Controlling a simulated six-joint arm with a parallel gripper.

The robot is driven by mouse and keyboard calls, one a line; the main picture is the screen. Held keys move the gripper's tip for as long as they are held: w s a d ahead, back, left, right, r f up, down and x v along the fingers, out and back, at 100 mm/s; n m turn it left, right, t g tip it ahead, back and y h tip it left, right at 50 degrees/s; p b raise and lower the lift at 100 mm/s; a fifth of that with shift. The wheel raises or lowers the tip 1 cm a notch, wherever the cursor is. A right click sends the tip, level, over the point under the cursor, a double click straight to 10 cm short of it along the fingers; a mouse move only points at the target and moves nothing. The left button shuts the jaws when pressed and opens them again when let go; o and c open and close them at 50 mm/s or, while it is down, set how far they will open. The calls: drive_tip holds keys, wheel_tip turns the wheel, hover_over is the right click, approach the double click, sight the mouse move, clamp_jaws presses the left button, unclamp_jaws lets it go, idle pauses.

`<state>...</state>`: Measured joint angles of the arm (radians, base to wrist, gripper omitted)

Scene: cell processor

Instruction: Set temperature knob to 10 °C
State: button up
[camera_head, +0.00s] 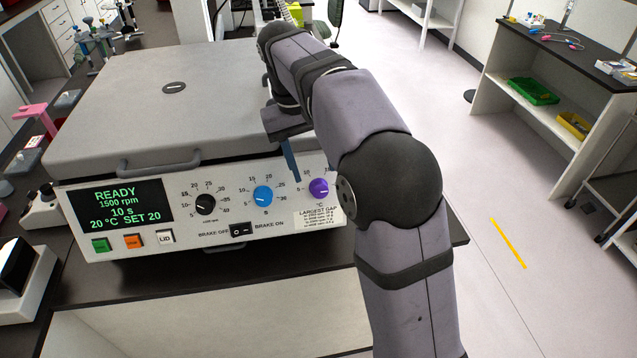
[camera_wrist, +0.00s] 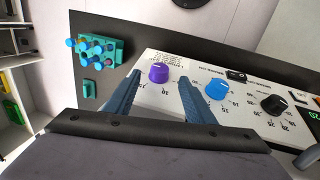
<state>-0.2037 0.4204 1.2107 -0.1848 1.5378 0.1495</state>
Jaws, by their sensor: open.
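The purple temperature knob (camera_head: 319,188), marked °C, sits at the right end of the front panel. Its white pointer mark lies roughly sideways; the exact setting is too small to read. The display (camera_head: 122,205) reads READY, 1500 rpm, 10 s, 20 °C SET 20. My gripper (camera_head: 294,176) is at the panel beside the knob; one blue finger shows and the other is hidden behind my arm. In the wrist view my gripper (camera_wrist: 159,80) is open, with the purple knob (camera_wrist: 159,74) appearing between the fingertips. Contact cannot be told.
The blue knob (camera_head: 263,196) is just left of my gripper, and a black knob (camera_head: 205,204) is further left. A brake switch (camera_head: 241,230) is below them. A teal rack with blue-capped tubes (camera_wrist: 97,48) stands beside the machine. The grey lid (camera_head: 180,115) is closed above.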

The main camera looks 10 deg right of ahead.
sight(320, 189)
drive_tip(key=shift+d+f+p, duration=0.2)
drive_tip(key=shift+f, duration=0.85)
drive_tip(key=shift+d+f+p, duration=0.15)
drive_tip(key=shift+d+f, duration=0.05)
drive_tip(key=shift+f, duration=0.9)
drive_tip(key=shift+d+f+p, duration=0.2)
drive_tip(key=shift+f, duration=0.85)
drive_tip(key=c, duration=1.1)
drive_tip(key=shift+o, duration=0.2)
